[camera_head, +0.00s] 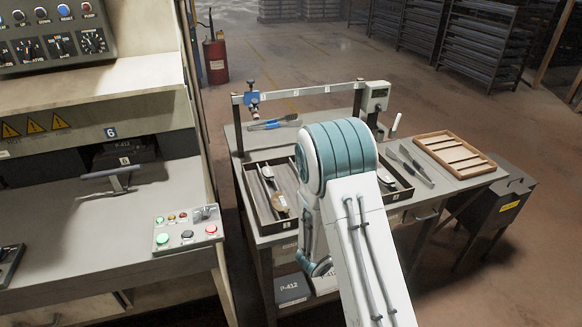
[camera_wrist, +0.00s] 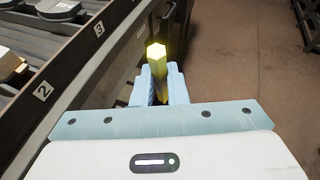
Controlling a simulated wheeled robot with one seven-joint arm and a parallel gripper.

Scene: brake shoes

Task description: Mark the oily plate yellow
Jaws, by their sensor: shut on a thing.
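In the wrist view my gripper (camera_wrist: 161,82) is shut on a yellow marker (camera_wrist: 156,54) with a six-sided end, which points away from the camera. Left of it is a dark tray wall (camera_wrist: 75,80) with number labels 2 and 3. Behind that wall lie parts of brake plates, a grey one (camera_wrist: 62,8) at the top and a pale one (camera_wrist: 8,64) at the left edge. I cannot tell which plate is oily. The marker is apart from both plates, outside the wall. In the head view my arm hides the gripper and the marker.
In the head view a dark tray (camera_head: 259,213) with a few parts stands on the workbench (camera_head: 231,141). A wooden slatted rack (camera_head: 461,154) and hand tools (camera_head: 416,166) lie to the right. A measuring rail (camera_head: 320,90) spans the back. The machine's button box (camera_head: 188,232) is at left.

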